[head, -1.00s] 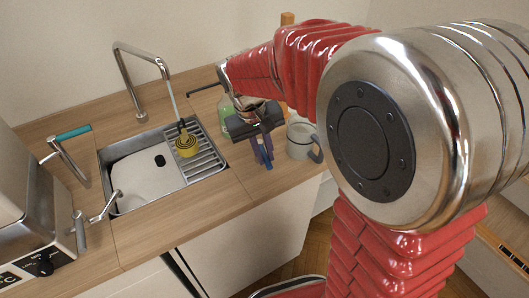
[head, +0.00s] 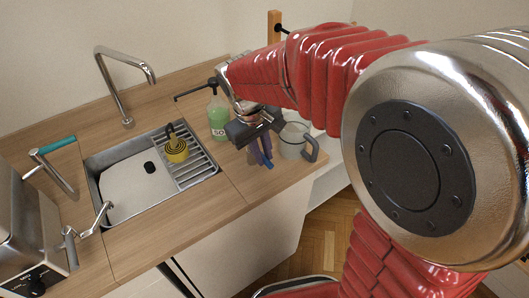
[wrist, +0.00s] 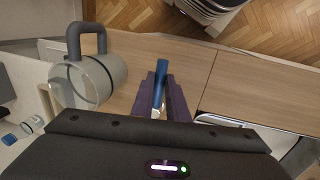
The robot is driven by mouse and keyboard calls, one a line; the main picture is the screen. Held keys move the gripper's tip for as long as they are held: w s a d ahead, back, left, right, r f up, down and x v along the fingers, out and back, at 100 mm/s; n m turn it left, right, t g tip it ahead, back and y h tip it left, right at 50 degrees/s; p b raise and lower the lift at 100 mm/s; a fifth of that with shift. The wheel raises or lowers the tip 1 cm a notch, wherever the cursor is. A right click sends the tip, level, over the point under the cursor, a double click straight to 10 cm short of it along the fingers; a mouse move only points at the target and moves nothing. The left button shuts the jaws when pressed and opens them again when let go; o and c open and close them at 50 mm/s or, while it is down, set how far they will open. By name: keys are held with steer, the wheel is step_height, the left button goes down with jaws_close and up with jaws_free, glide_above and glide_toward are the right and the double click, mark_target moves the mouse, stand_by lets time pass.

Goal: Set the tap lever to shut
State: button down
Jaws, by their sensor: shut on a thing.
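A steel tap (head: 118,88) with a tall bent spout stands behind the sink (head: 92,190). No water shows below its spout now. A steel lever with a teal grip (head: 54,146) stands on the counter left of the sink; I cannot tell for certain that it is the tap lever, nor its setting. My gripper (head: 262,152) is well to the right of both, over the counter's right part. In the wrist view its purple fingers are shut on a blue rod (wrist: 159,84). The rod's lower end is hidden by the gripper body.
A green soap bottle (head: 218,118) with a black pump stands just left of my gripper. A grey-handled jug (head: 293,140) is close on its right. A yellow cup-like thing (head: 175,150) sits on the sink's rack. A steel appliance (head: 20,230) fills the left edge.

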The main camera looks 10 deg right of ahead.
steer(key=c, duration=1.7)
jaws_free()
steer(key=shift+r, duration=0.1)
steer(key=r, duration=0.4)
steer(key=a+r, duration=0.1)
steer(key=r, duration=0.4)
steer(key=s+a+r, duration=0.1)
steer(key=r, duration=0.3)
steer(key=shift+s+a+r, duration=0.1)
steer(key=shift+a+r, duration=0.05)
steer(key=shift+a, duration=0.05)
